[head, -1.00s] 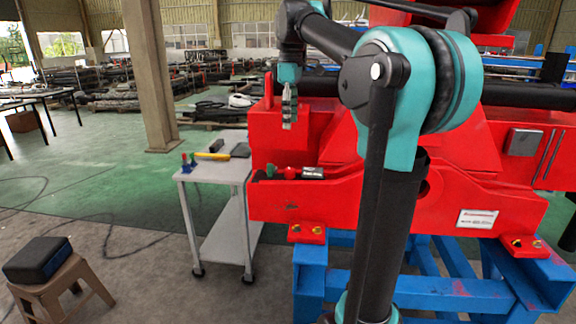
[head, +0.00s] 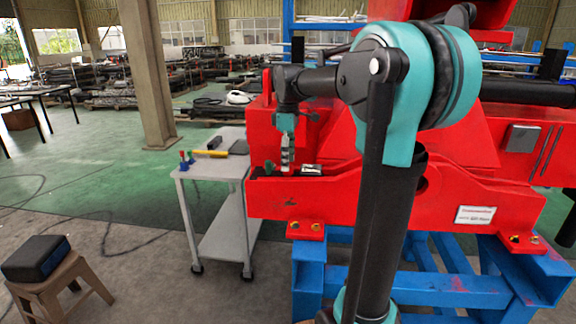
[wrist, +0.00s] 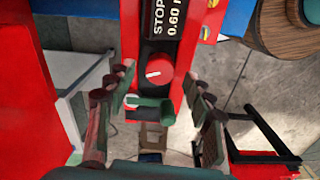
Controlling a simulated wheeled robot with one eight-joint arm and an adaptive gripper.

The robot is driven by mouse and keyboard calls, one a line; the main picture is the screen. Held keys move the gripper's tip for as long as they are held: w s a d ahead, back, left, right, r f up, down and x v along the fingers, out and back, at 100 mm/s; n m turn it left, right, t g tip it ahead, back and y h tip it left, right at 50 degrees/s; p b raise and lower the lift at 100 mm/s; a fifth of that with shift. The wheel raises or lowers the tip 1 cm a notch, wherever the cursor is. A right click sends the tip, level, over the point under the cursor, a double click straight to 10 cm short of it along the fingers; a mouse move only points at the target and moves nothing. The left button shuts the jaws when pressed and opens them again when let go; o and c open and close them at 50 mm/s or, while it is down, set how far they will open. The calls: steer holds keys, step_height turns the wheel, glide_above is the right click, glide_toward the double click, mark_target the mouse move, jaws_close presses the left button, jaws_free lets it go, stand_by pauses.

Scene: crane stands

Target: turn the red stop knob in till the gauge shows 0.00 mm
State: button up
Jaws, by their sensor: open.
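The red stop knob (wrist: 160,72), with a white mark on its face, shows in the middle of the wrist view. In the head view my gripper hides it. A green part (wrist: 150,108) with a pale end sits just on the near side of the knob. My gripper (wrist: 159,76) is open and points down, one finger on each side of the knob. I see no contact with it.
The knob and gauge sit in a recess of the red crane frame (head: 390,205), whose walls rise close by. A grey cart (head: 213,167) with small tools stands to the left. A stool (head: 60,280) with a black case is at the lower left.

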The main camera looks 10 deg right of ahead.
steer(key=shift+f, duration=1.1)
steer(key=c, duration=1.2)
steer(key=shift+o, duration=0.2)
